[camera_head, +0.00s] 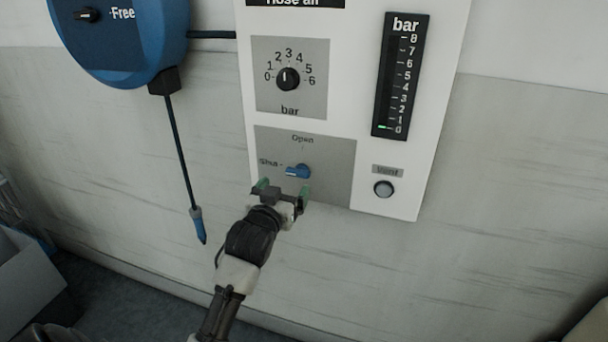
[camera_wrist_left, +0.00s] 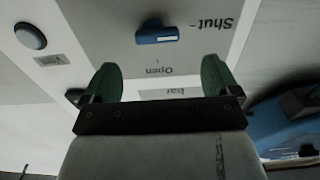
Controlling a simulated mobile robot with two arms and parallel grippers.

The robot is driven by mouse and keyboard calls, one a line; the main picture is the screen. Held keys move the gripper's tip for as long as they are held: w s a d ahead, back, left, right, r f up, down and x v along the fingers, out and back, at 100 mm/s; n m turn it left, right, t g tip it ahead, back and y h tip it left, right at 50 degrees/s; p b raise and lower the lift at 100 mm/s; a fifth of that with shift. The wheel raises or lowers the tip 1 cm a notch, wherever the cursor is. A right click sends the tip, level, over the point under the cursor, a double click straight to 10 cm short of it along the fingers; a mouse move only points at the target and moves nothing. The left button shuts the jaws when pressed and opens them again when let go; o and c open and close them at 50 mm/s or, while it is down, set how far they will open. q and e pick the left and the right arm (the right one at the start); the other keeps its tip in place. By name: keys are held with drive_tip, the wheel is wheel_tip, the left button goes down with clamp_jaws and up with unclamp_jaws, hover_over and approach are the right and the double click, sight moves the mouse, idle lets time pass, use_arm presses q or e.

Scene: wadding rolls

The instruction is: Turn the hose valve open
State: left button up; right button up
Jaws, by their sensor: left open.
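The blue hose valve (camera_head: 298,171) is a small lever on a grey plate on the white wall panel. Its lever points left towards the "Shut" label, with "Open" printed above it. It also shows in the left wrist view (camera_wrist_left: 156,34), where the labels appear upside down. My left gripper (camera_head: 283,191) is open and empty, just below and in front of the valve, with its green fingertips apart. In the left wrist view the fingers (camera_wrist_left: 161,80) stand apart with the valve beyond them, and I see no contact. My right gripper is not in view.
A round pressure knob (camera_head: 288,79) sits above the valve. A bar gauge (camera_head: 400,77) with a green mark near 0 and a "Vent" button (camera_head: 384,188) are on the right. A blue reel (camera_head: 122,38) with a hanging hose (camera_head: 181,150) is on the left.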

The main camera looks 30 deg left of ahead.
sight(296, 173)
use_arm(q)
drive_tip(key=x, duration=0.6)
drive_tip(key=shift+w+d, duration=0.15)
drive_tip(key=shift+d, duration=0.1)
drive_tip(key=shift+w+a, duration=0.2)
drive_tip(key=shift+w, duration=0.45)
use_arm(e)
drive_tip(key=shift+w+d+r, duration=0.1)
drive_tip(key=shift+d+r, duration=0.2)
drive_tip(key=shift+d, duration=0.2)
use_arm(q)
drive_tip(key=shift+c, duration=0.5)
drive_tip(key=c, duration=0.8)
drive_tip(key=shift+p, duration=0.35)
drive_tip(key=shift+c, duration=0.2)
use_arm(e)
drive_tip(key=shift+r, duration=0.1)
